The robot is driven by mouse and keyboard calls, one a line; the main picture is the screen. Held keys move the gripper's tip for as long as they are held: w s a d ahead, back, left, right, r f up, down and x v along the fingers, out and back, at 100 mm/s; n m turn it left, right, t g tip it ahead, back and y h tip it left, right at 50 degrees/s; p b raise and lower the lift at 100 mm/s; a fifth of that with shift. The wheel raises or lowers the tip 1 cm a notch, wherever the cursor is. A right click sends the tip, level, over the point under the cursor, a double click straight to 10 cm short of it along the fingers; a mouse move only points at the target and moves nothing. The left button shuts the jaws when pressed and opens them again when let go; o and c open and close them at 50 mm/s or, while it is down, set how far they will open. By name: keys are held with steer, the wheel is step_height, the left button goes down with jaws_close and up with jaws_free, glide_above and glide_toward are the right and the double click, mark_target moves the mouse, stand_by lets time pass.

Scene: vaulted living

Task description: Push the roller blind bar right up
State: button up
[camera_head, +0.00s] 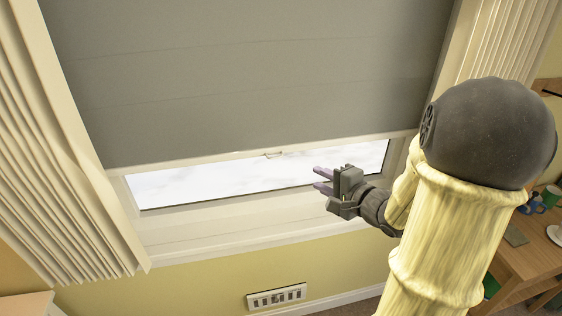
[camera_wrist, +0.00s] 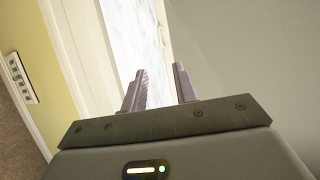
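The grey roller blind (camera_head: 245,75) covers most of the window, with a pale bar (camera_head: 210,158) along its lower edge. A small pull tab (camera_head: 273,155) sits near the middle of the bar. My gripper (camera_head: 318,180) is just below and to the right of the tab, in front of the bare strip of window. In the wrist view the two fingers (camera_wrist: 158,88) stand apart with nothing between them. The blind also fills the right of the wrist view (camera_wrist: 260,50). I cannot tell how far the fingers are from the bar in depth.
Cream curtains hang at the left (camera_head: 60,150) and right (camera_head: 500,40). A wooden desk (camera_head: 525,255) with mugs stands at the right, behind my arm.

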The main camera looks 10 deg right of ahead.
steer(key=shift+w, duration=0.15)
steer(key=p+x, duration=0.2)
steer(key=x, duration=1.5)
steer(key=shift+w+f+p, duration=0.15)
steer(key=shift+p, duration=0.15)
jaws_close()
